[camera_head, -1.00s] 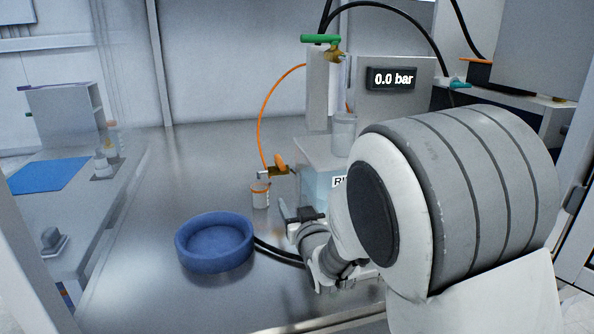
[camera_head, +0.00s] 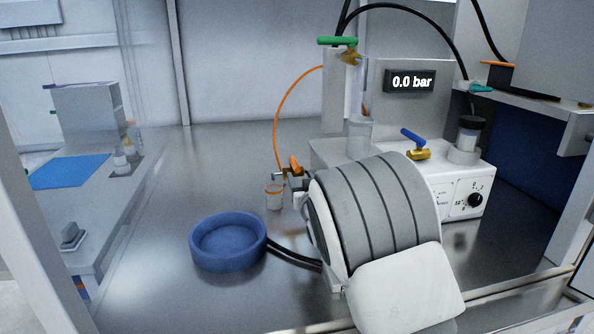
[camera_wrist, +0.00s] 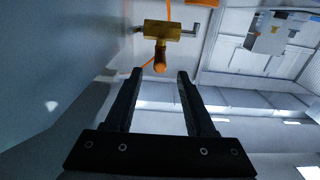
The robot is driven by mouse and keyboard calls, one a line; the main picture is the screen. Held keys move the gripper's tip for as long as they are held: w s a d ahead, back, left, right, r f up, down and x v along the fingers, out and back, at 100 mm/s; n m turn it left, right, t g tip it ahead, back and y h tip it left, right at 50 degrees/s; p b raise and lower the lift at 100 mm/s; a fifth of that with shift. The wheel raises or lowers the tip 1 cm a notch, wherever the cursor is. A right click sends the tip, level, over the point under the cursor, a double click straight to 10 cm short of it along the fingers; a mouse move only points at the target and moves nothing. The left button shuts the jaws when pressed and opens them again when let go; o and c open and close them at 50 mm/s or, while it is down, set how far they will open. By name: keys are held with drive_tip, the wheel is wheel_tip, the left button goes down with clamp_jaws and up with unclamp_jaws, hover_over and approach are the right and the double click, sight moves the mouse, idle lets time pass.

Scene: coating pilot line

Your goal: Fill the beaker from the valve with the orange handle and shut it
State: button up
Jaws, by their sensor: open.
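The brass valve with the orange handle (camera_head: 295,164) sits at the end of the orange hose, left of the white apparatus. The beaker (camera_head: 274,198), small and clear with an orange rim, stands upright on the bench below the valve's outlet. I cannot tell its fill level. My gripper (camera_wrist: 160,74) is open and empty. In the head view my arm hides most of the gripper, close to the valve's right side.
A blue round ring-shaped dish (camera_head: 228,242) lies left of my arm, with a black hose beside it. A blue-handled valve (camera_head: 415,143) and a green-handled valve (camera_head: 338,41) are nearby. A gauge (camera_head: 410,81) reads 0.0 bar.

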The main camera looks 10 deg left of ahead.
sight(298, 171)
drive_tip(key=shift+x, duration=2.95)
clamp_jaws()
